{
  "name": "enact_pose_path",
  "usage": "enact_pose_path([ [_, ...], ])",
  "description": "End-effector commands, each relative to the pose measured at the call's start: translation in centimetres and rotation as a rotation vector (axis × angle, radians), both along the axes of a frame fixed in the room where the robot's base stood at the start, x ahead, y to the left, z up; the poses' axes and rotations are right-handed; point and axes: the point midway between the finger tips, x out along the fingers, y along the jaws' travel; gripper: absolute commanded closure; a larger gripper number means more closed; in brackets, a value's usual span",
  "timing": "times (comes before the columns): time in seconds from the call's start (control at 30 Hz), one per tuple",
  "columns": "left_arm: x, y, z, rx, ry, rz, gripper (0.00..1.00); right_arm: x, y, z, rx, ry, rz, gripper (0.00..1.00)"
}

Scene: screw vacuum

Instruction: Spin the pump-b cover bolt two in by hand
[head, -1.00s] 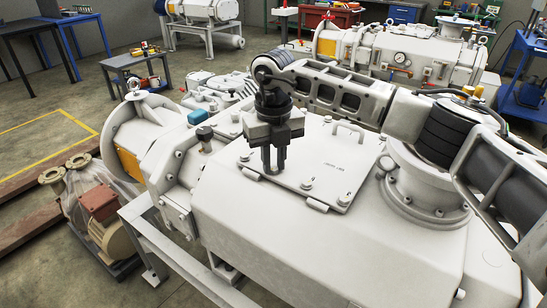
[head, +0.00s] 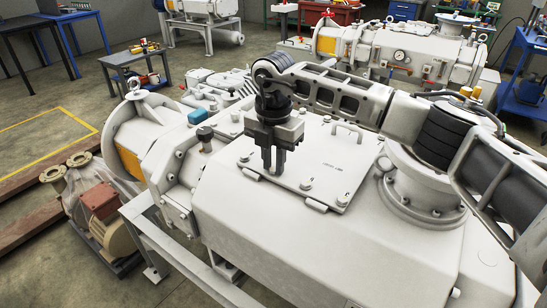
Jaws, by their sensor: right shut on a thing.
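The white pump (head: 290,230) fills the middle of the head view. Its flat square cover (head: 335,175) has a bar handle and bolts at its edges. My right gripper (head: 273,172) points straight down at the cover's left edge. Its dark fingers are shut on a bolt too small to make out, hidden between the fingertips. Other cover bolts show at the left corner (head: 244,157), the front edge (head: 306,184) and the right corner (head: 343,200). My left gripper is out of the picture.
A round flanged port (head: 425,190) rises right of the cover, beneath my right arm. The cover's bar handle (head: 347,131) stands up behind the bolts. A dark-capped fitting (head: 205,138) stands on the pump's left part. The pump's front top is bare.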

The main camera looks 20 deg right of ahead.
Motion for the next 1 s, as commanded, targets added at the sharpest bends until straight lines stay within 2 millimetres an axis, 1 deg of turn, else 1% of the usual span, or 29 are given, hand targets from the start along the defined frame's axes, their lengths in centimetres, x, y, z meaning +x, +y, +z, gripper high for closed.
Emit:
enact_pose_path([
  [0.03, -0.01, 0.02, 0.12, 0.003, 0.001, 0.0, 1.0, 0.3, -0.05, 0.74, 0.003, -0.013, -0.04, 1.0],
  [0.2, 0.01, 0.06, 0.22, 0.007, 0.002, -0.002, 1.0, 0.32, -0.04, 0.73, 0.003, -0.014, -0.159, 1.0],
  [0.4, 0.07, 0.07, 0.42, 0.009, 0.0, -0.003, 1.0, 0.31, -0.03, 0.68, 0.004, -0.014, -0.256, 1.0],
  [0.67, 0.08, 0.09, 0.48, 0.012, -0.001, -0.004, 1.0, 0.3, -0.01, 0.64, 0.005, -0.013, -0.312, 1.0],
  [1.0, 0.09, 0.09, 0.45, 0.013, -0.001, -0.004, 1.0, 0.3, 0.03, 0.62, 0.005, -0.013, -0.318, 1.0],
])
